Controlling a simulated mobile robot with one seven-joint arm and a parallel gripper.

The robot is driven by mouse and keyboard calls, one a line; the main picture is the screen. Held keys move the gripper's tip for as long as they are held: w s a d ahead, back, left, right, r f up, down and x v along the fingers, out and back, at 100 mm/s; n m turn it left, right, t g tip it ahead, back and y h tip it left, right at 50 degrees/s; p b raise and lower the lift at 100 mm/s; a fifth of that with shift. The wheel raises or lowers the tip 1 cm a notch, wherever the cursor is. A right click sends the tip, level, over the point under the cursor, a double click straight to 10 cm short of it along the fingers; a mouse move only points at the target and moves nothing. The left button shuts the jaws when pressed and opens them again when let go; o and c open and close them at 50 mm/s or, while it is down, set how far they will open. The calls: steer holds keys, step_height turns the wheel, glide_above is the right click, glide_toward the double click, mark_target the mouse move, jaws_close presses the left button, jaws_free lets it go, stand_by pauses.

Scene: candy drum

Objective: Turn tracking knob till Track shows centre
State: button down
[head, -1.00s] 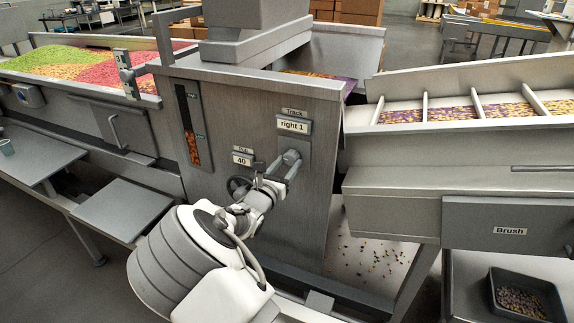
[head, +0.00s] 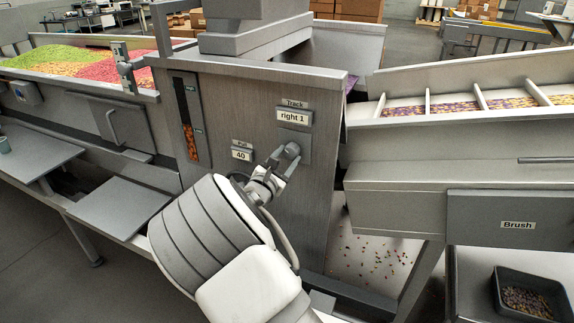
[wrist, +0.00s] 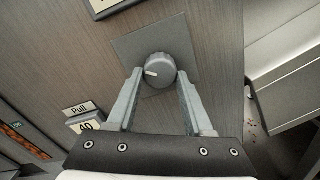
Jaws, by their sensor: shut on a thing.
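The tracking knob (wrist: 157,72) is a grey round knob with a white pointer mark, set on a square grey plate (wrist: 176,36) in the wrist view. The mark points to the left in that view. My gripper (wrist: 160,80) is shut on the tracking knob, one finger on each side. In the head view the knob (head: 293,149) shows at the tips of my gripper (head: 284,158). The Track display (head: 293,116) above it reads "right 1".
A Pull display (head: 241,155) reading 40 is left of the knob, with a dark handwheel below it partly hidden by my arm. A level window (head: 188,118) is at the panel's left. A candy chute with a Brush drawer (head: 515,225) stands to the right.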

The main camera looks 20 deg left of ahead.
steer(key=m+b, duration=0.2)
steer(key=b, duration=0.1)
steer(key=m+b, duration=0.2)
steer(key=shift+f, duration=0.25)
steer(key=m+b, duration=0.2)
steer(key=b, duration=0.1)
steer(key=shift+r, duration=0.2)
steer(key=shift+r+m, duration=0.1)
steer(key=shift+m, duration=0.2)
steer(key=shift+c, duration=1.5)
jaws_free()
steer(key=s+a+p, duration=0.1)
steer(key=s+p, duration=0.2)
steer(key=s, duration=1.4)
steer(key=shift+s+a, duration=0.25)
